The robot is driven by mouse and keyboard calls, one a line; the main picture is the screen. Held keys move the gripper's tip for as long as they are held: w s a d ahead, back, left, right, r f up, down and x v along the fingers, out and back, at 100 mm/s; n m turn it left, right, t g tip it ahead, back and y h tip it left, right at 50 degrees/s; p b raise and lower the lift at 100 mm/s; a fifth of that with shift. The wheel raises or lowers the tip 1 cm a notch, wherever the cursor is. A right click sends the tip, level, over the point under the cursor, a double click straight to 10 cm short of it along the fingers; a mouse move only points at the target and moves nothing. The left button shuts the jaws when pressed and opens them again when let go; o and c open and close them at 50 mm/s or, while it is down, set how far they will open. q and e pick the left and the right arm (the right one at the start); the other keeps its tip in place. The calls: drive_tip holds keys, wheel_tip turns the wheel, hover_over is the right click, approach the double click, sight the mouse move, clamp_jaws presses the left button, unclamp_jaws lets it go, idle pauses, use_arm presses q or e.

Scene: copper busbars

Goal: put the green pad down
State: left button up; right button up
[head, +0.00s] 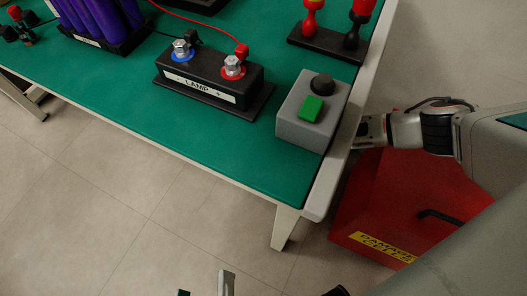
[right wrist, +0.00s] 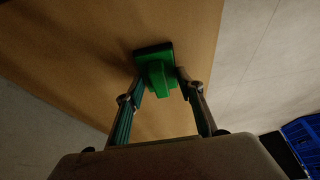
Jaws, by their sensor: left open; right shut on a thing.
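The green pad (right wrist: 158,78) shows in the right wrist view, between the two fingers of my right gripper (right wrist: 160,83). The gripper is shut on it. The pad is in front of a brown surface (right wrist: 80,40); I cannot tell whether it touches that surface. In the head view the right arm comes in from the right and its end is at the table's right edge; I cannot make out the pad there. My left gripper (head: 206,283) shows only in part at the bottom of the head view, open and empty, over the floor.
A green-topped table (head: 110,95) bears a black lamp box (head: 205,78), a grey box (head: 295,125) with a green block and a black knob, and a stand (head: 325,45) with red and black handles. A red case (head: 375,200) stands to the right. A blue crate (right wrist: 303,135) shows in the right wrist view.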

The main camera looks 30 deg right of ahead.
drive_tip(key=shift+w+r, duration=0.15)
drive_tip(key=o, duration=1.2)
drive_tip(key=shift+f, duration=0.2)
drive_tip(key=shift+c, duration=0.2)
drive_tip(key=shift+r, duration=0.1)
